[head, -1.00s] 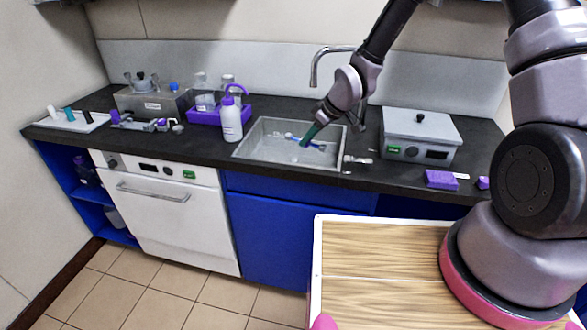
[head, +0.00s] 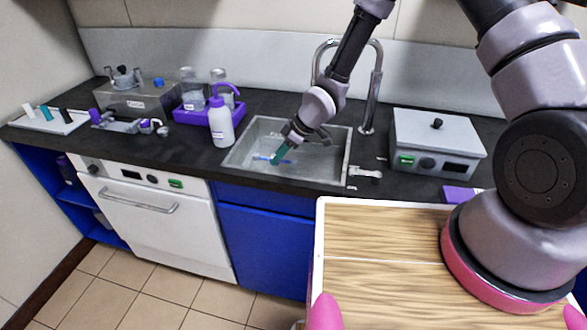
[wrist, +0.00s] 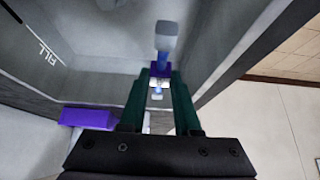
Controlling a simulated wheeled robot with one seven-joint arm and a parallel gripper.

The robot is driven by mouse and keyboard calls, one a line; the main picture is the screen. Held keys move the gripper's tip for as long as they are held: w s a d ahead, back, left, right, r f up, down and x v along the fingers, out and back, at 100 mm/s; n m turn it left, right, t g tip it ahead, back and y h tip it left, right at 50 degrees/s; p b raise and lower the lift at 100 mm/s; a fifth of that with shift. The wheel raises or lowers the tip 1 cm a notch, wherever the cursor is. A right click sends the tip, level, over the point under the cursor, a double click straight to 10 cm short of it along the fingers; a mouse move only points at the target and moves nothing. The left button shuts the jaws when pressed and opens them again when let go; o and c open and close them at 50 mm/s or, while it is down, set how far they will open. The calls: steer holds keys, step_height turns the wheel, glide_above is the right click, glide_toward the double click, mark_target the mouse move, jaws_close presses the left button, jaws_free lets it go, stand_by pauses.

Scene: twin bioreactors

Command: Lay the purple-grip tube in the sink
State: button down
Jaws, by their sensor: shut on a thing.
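The purple-grip tube is between the green fingertips of my gripper (wrist: 158,92) in the wrist view. Its purple grip (wrist: 160,70) sits at the tips, and its blue and pale grey end (wrist: 166,38) points away from the gripper. In the head view my gripper (head: 279,152) is tilted down inside the outline of the grey sink (head: 240,160), and a blue part of the tube (head: 262,157) shows beside the fingertips. I cannot tell whether the tube touches the sink floor. The fingers partly hide the tube.
A curved tap (head: 372,95) stands behind the sink. A white wash bottle (head: 221,125) is close to its left, before a purple tray (head: 190,115) with glass bottles. A grey lidded device (head: 435,140) stands to the right. A wood-topped surface (head: 385,235) is in front.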

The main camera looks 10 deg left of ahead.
steer(key=f, duration=0.7)
steer(key=shift+w+d+f, duration=0.1)
steer(key=shift+w+f, duration=0.05)
steer(key=shift+w, duration=0.2)
steer(key=shift+f, duration=1.85)
steer(key=shift+f, duration=0.15)
steer(key=c, duration=0.6)
jaws_free()
